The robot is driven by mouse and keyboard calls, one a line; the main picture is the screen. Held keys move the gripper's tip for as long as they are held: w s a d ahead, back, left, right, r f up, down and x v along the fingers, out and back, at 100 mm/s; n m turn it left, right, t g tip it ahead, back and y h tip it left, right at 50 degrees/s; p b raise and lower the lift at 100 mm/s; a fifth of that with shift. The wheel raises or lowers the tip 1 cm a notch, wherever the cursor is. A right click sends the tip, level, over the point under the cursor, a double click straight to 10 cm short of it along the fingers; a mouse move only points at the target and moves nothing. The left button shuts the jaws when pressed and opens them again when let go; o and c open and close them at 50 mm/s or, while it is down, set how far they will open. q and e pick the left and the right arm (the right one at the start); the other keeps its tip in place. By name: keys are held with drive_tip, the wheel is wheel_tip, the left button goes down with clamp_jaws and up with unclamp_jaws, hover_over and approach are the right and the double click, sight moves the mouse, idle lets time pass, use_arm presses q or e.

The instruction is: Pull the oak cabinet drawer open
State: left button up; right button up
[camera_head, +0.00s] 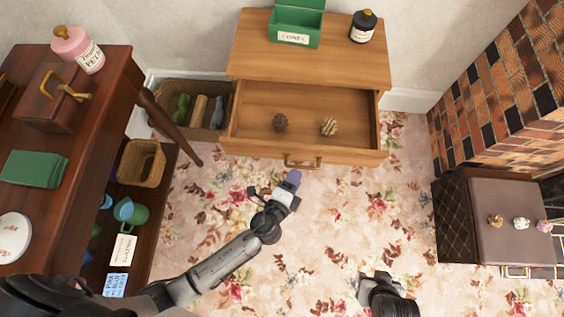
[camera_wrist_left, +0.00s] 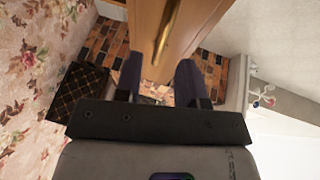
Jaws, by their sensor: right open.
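The oak cabinet (camera_head: 325,65) stands against the far wall in the head view. The brass handle (camera_head: 302,163) is on the drawer front and also shows in the left wrist view (camera_wrist_left: 164,32). My left gripper (camera_head: 292,178) is just in front of the handle, apart from it. In the wrist view its dark fingers (camera_wrist_left: 159,75) are open and empty, with the handle ahead of them. My right gripper (camera_head: 378,277) is open and empty, low over the carpet.
A green box (camera_head: 297,23) and a dark bottle (camera_head: 363,26) stand on the cabinet. A wicker basket (camera_head: 207,105) sits left of it, beside a dark table (camera_head: 95,110). A brick fireplace (camera_head: 500,100) is at right. Flowered carpet lies clear in front of the drawer.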

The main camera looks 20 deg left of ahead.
use_arm(q)
drive_tip(key=v, duration=0.8)
drive_tip(key=shift+s, duration=0.3)
drive_tip(key=shift+r, duration=0.1)
